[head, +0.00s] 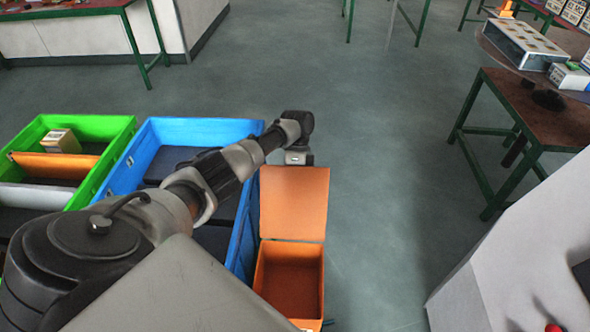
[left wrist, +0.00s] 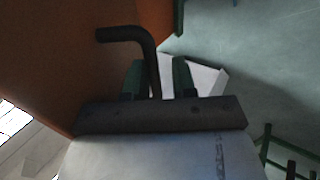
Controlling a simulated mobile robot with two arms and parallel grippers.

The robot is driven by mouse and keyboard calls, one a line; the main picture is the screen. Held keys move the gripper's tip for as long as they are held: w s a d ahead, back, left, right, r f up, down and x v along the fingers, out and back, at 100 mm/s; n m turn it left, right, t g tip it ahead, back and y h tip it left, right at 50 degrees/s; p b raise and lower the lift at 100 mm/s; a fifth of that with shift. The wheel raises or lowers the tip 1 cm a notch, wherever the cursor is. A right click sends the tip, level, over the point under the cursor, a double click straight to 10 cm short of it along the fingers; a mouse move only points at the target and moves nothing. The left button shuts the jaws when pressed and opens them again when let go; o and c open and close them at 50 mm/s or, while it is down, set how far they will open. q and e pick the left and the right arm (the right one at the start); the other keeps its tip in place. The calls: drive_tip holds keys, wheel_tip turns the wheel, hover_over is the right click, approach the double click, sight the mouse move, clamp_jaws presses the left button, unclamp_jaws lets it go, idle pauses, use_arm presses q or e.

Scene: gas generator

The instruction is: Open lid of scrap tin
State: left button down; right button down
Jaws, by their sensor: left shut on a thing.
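The orange scrap tin (head: 290,282) stands on the floor with its inside showing; it looks empty. Its orange lid (head: 294,203) is swung up at the tin's far edge and stands open. My left arm reaches over the blue crate to behind the lid's top, where my left gripper's fingers are hidden in the head view. In the left wrist view, the lid (left wrist: 50,50) fills the left side. A dark bent handle (left wrist: 126,35) runs between the two dark green fingers of my left gripper (left wrist: 158,78), which is shut on it. My right gripper is not in view.
A blue crate (head: 200,126) sits directly left of the tin, with a green crate (head: 85,124) beyond it holding a small box. A white machine (head: 510,250) stands at right. A brown table (head: 545,115) is at upper right. The floor right of the tin is clear.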

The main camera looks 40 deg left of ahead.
use_arm(q)
drive_tip(key=c, duration=1.4)
unclamp_jaws()
drive_tip(key=shift+x, duration=0.85)
drive_tip(key=shift+o, duration=1.2)
drive_tip(key=shift+w+a+f, duration=0.15)
drive_tip(key=shift+a, duration=0.05)
drive_tip(key=shift+w+r, duration=0.2)
drive_tip(key=shift+a+r, duration=0.1)
drive_tip(key=shift+r, duration=0.05)
